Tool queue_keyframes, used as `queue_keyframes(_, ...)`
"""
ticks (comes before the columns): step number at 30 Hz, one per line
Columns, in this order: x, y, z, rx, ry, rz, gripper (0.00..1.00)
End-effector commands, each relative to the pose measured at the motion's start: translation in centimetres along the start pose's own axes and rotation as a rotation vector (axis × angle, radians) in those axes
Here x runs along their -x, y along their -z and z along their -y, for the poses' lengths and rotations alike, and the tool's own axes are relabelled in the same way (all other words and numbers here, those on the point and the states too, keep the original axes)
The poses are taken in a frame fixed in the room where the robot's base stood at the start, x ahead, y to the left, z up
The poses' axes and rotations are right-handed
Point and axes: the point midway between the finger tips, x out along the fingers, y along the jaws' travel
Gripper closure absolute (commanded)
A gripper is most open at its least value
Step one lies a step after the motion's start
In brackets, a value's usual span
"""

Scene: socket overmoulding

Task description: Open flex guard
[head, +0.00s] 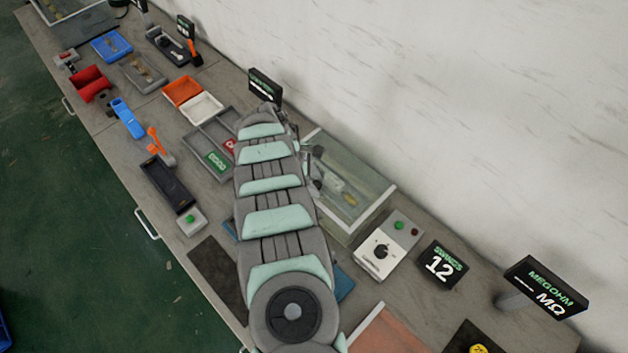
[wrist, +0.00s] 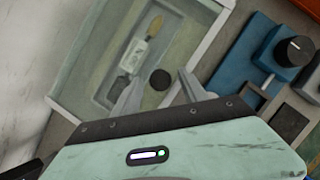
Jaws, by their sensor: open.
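The flex guard (head: 372,183) is a clear, pale-framed cover at the wall side of the bench, right of my arm. It appears down over a grey bay holding a plug-like piece with a brass-coloured end. In the wrist view the guard (wrist: 85,75) fills the upper left, and the piece (wrist: 135,52) shows through it. A round black knob (wrist: 160,79) appears on the guard's near side. My gripper (wrist: 160,92) is open, with one finger on each side of the knob in that view. Contact cannot be told. In the head view my arm mostly hides the gripper.
A white control box (head: 387,246) with a dial and buttons stands right of the guard, beside a "12" counter sign (head: 441,266). A blue fixture with a black knob (wrist: 294,50) is at the wrist view's right. Trays and tools fill the bench leftward; the wall runs behind.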

Motion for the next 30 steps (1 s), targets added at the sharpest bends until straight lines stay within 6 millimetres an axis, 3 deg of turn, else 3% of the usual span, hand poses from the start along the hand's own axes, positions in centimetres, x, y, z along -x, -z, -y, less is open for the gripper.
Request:
queue_keyframes(10,-0.26,-0.01,0.04,0.000,0.001,0.000,0.49)
queue_keyframes(27,-0.27,-0.02,0.06,-0.001,0.001,0.000,0.96)
queue_keyframes(30,-0.27,-0.02,0.06,-0.001,0.001,0.000,1.00)
